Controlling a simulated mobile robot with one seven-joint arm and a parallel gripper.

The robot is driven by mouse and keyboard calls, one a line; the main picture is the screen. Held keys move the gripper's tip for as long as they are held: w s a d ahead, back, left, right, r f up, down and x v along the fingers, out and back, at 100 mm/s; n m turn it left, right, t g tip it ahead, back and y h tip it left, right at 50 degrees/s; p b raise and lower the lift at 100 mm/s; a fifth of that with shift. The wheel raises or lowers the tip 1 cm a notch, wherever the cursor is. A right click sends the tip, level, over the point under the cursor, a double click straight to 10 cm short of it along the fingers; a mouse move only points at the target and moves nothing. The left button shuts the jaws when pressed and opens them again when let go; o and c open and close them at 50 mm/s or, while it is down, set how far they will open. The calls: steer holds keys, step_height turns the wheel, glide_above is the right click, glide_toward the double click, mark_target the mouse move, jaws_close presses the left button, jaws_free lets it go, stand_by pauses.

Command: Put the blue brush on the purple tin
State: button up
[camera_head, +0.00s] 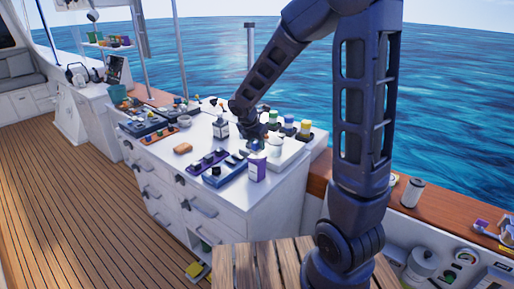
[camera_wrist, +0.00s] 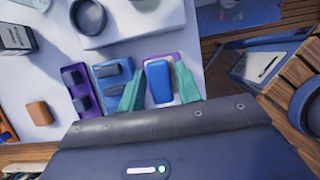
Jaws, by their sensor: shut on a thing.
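My gripper (camera_wrist: 160,84) shows in the wrist view with its two teal fingers on either side of the blue brush (camera_wrist: 158,80), shut on it. The purple tin (camera_wrist: 172,57) shows around and behind the brush, partly hidden by it and the fingers. I cannot tell whether the brush touches the tin. In the head view the purple and white tin (camera_head: 257,169) stands at the near right corner of the white counter. My gripper (camera_head: 257,147) is just above and behind it there; the brush is hard to make out.
A blue tray (camera_head: 224,171) and a purple tray (camera_head: 207,162) with small dark items lie left of the tin. An orange-brown block (camera_head: 183,148) is farther left. Several jars (camera_head: 304,129) stand behind. The counter's edge is close to the tin.

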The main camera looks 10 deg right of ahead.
steer(key=shift+f, duration=1.05)
steer(key=shift+f, duration=0.1)
steer(key=o, duration=1)
steer(key=v, duration=1.1)
steer(key=shift+s+d+r+m+t+y, duration=0.4)
steer(key=shift+s+d+r+m, duration=1)
steer(key=shift+s+d+m, duration=2.5)
steer(key=shift+s+d+r+m+t+y, duration=0.1)
steer(key=shift+s+d+r+m+y, duration=0.95)
steer(key=shift+s+d+m, duration=2.85)
steer(key=shift+s+d+r+m+t+y, duration=0.2)
steer(key=shift+s+d+r+m, duration=1.85)
steer(key=shift+m, duration=3.65)
